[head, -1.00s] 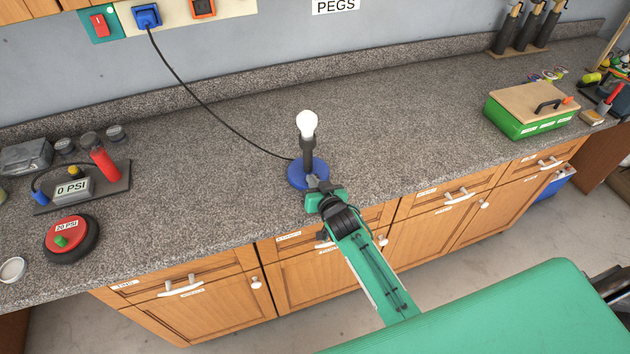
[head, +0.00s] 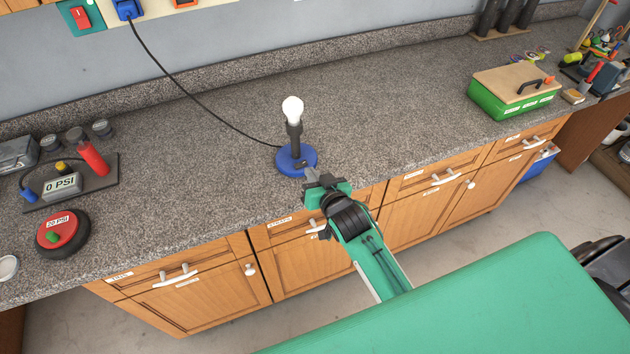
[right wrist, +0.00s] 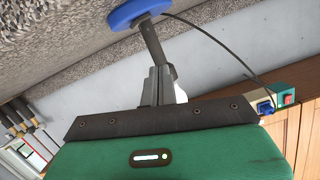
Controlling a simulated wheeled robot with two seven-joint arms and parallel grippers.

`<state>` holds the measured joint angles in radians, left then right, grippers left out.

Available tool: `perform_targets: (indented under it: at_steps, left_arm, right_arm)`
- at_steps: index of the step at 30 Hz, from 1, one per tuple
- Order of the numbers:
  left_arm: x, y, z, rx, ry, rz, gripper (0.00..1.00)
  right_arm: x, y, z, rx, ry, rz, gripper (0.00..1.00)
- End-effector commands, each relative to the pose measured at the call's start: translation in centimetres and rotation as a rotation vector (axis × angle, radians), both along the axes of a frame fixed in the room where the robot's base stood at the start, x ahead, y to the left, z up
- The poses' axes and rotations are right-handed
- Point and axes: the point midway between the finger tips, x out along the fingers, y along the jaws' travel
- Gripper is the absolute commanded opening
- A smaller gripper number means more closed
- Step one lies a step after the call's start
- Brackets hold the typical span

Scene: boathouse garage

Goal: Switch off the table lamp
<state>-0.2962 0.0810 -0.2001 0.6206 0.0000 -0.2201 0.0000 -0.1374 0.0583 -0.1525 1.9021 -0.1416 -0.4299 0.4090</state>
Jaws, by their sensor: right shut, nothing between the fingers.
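The table lamp (head: 296,158) stands upright near the counter's front edge, with a round blue base, a dark stem and a bare bulb. The bulb (head: 292,109) looks bright white. My right gripper (head: 310,175) is shut and empty at the front right edge of the lamp's base; I cannot tell whether it touches. In the right wrist view, the picture is upside down: the shut fingers (right wrist: 159,85) overlap the stem, and the blue base (right wrist: 137,12) is at the top. The lamp's switch cannot be made out clearly. My left gripper is not in view.
A black cord runs from the lamp to a blue plug (head: 127,9) on the wall, beside a red switch (head: 81,17). A gauge board (head: 110,165) and a red disc (head: 62,232) lie left. A green box (head: 515,98) stands right. The counter around the lamp is clear.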

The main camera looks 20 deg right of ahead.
Motion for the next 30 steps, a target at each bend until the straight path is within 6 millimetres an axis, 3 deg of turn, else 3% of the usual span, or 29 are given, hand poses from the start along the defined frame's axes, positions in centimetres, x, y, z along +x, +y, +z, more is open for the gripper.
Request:
perform_targets:
  at_steps: [6,25,30]
  left_arm:
    - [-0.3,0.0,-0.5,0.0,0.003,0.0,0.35]
    - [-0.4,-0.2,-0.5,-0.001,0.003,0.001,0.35]
    - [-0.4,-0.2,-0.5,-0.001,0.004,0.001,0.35]
  right_arm:
    - [-1.4,-0.1,0.3,-0.001,0.001,0.0,0.0]
    - [-1.8,-0.1,0.3,-0.005,0.011,-0.001,0.0]
    - [-5.0,-0.9,-1.3,-0.055,0.145,-0.005,0.0]
